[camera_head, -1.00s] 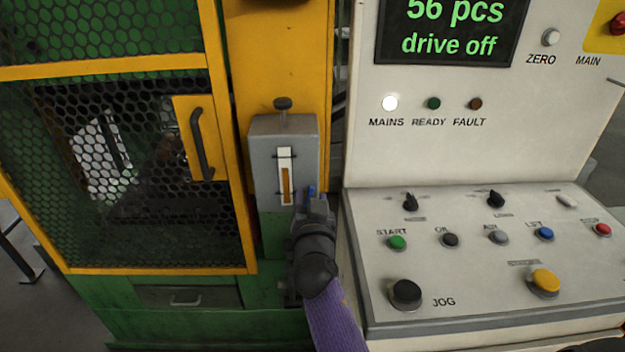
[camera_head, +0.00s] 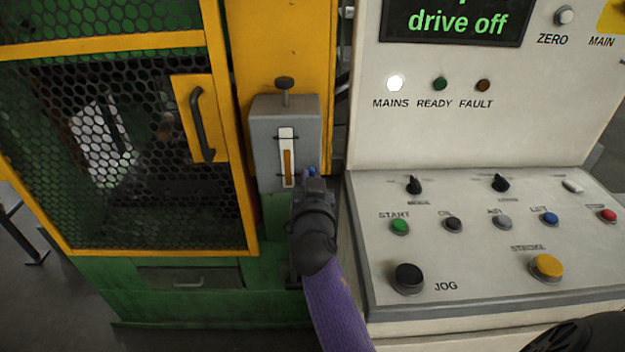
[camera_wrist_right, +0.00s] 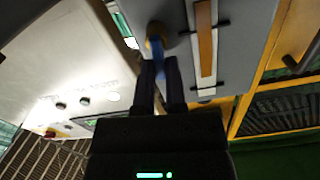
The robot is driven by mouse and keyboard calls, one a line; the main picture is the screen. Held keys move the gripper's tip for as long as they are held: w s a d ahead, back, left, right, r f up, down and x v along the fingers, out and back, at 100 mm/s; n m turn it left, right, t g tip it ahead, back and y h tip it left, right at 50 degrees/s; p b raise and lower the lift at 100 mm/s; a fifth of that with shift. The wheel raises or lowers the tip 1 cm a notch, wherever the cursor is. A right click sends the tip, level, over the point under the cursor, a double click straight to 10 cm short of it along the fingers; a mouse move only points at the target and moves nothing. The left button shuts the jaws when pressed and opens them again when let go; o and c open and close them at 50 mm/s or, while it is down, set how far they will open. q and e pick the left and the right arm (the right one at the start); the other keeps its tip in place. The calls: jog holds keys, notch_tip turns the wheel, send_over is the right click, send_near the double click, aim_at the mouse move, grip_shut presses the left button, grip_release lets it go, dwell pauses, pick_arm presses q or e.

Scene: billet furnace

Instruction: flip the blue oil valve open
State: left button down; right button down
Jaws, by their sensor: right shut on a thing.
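The blue oil valve (camera_head: 313,172) shows as a small blue piece at the lower right of the grey oil box (camera_head: 258,150). My right gripper (camera_head: 314,183) reaches up to it from below and covers most of it. In the right wrist view the blue valve lever (camera_wrist_right: 155,50) lies between the two dark fingertips of my right gripper (camera_wrist_right: 160,68), which are shut on it. A brass-coloured fitting shows at the lever's upper end.
The oil box has a sight gauge (camera_head: 287,158) and a dark knob on top. A control panel (camera_head: 480,270) with buttons stands close on the right. A yellow-framed mesh door with a black handle (camera_head: 201,125) is on the left.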

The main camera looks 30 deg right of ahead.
jog(key=shift+w+a+n, duration=0.1)
jog(key=shift+a+n, duration=0.1)
jog(key=shift+n, duration=0.9)
jog(key=c, duration=0.7)
grip_release()
